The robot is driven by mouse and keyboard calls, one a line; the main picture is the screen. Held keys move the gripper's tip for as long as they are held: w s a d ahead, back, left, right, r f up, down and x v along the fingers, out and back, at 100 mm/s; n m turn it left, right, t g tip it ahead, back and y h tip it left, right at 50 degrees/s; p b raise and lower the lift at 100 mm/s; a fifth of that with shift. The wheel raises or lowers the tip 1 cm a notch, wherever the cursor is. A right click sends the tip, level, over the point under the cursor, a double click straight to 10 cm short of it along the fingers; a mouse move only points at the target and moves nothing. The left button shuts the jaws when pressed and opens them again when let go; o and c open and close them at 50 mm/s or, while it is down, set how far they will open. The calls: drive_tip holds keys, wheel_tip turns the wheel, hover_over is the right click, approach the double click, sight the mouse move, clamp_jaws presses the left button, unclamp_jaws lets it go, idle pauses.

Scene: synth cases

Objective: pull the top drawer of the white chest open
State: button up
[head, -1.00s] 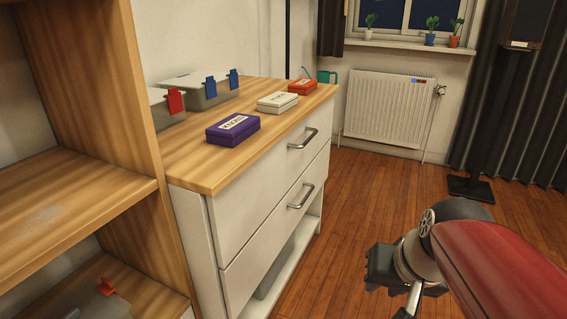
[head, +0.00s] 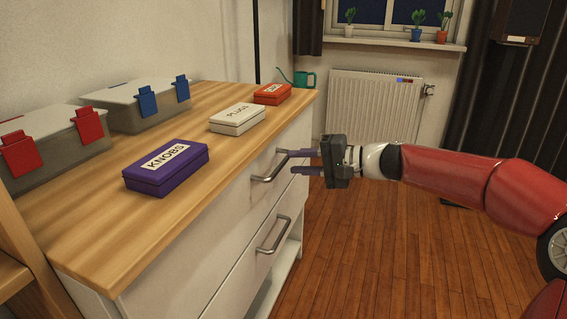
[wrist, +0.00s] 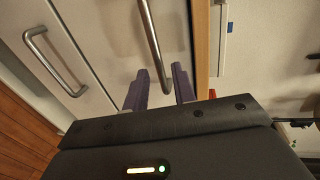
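The white chest (head: 215,240) has a wooden top. Its top drawer (head: 225,215) looks shut, its front flush with the lower drawer. The top drawer's metal bar handle (head: 268,178) is on the front; it also shows in the wrist view (wrist: 152,38). My gripper (head: 298,161) is level with the handle, its purple fingers pointing at the drawer front. In the wrist view my gripper (wrist: 160,85) has its fingers apart, with one end of the bar appearing between them. Whether they touch the bar I cannot tell.
The lower drawer's handle (head: 273,236) sits below. On the top are a purple KNOBS box (head: 166,168), a white box (head: 238,118), a red box (head: 272,94), two grey bins and a teal watering can (head: 304,80). The wooden floor (head: 370,250) in front is clear.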

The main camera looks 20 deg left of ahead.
sight(283, 160)
drive_tip(key=shift+x, duration=2.3)
drive_tip(key=shift+c, duration=0.5)
clamp_jaws()
